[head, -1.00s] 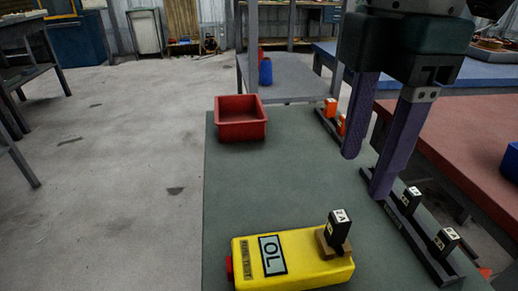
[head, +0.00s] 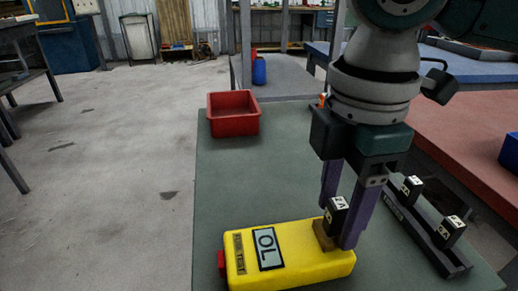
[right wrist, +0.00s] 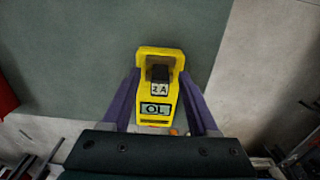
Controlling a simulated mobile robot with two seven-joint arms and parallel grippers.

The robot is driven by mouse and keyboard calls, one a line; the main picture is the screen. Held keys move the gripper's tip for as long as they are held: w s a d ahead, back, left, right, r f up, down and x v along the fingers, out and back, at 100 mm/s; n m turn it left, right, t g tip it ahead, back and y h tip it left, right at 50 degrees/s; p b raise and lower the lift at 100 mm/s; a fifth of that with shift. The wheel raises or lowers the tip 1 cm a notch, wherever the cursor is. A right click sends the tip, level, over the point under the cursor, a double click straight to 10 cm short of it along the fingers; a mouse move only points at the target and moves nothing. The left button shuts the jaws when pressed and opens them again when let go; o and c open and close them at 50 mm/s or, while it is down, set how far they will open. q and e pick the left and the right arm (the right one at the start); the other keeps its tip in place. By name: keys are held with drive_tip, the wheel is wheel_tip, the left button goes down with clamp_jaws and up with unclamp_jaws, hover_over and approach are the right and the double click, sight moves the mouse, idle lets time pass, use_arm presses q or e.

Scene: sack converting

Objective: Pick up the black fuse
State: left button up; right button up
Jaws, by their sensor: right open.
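A black fuse (head: 335,214) with a white label stands upright in a brown socket on the right end of the yellow tester (head: 290,257), whose display reads "OL". My right gripper (head: 338,222) is open, with its purple fingers pointing down beside the fuse, one on the far side and one to its right. In the right wrist view the fuse (right wrist: 160,80) sits between the open fingers. I cannot tell whether either finger touches it. Two more black fuses, one farther (head: 411,188) and one nearer (head: 449,231), stand in a dark rack (head: 423,232) to the right. My left gripper is not in view.
A red bin (head: 233,114) stands at the far left of the green table (head: 225,185). An orange piece (head: 322,99) is mostly hidden behind my right arm. The table's middle left is clear. A red-topped table (head: 470,130) lies to the right.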

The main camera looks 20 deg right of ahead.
sight(341, 203)
drive_tip(key=shift+c, duration=0.3)
clamp_jaws()
drive_tip(key=shift+r, duration=0.1)
wheel_tip(341, 203, up, 20)
drive_tip(key=p, duration=0.6)
